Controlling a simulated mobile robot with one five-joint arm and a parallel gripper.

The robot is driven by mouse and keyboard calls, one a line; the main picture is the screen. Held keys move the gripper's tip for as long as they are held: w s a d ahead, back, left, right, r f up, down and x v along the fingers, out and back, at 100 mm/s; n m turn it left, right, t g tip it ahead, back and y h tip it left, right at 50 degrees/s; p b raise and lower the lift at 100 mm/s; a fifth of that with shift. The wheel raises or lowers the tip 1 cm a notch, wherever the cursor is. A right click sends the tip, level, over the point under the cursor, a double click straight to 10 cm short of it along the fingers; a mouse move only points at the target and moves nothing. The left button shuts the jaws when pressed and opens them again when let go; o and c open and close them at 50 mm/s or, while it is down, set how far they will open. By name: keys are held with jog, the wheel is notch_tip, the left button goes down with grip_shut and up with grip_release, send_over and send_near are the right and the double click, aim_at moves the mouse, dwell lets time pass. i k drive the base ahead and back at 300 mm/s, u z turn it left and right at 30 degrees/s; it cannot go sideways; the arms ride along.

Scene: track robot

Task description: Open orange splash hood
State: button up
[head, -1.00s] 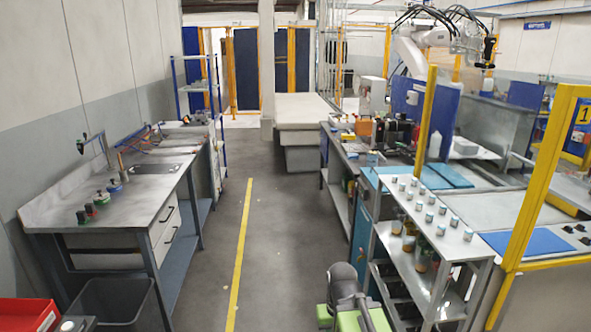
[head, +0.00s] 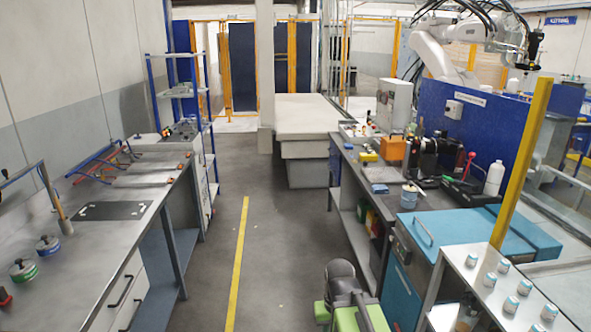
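The orange splash hood (head: 395,148) is a small boxy orange cover on the right-hand workbench, ahead and to the right in the head view. It stands against the left side of a black machine (head: 428,158). It is too small to tell whether the hood is open or shut. Part of my arm, grey and green, shows at the bottom centre, well short of the hood. I cannot make out gripper fingers there.
The right workbench (head: 400,192) also carries a grey cabinet (head: 394,104), a white bottle (head: 494,178) and small items. Nearer stand a blue-topped unit (head: 437,232) and a metal shelf with jars. A left bench (head: 75,255) borders the clear aisle (head: 262,230).

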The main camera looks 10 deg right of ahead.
aim_at(394, 150)
jog(key=u, duration=0.05)
jog(key=i, duration=2.7)
jog(key=u, duration=1)
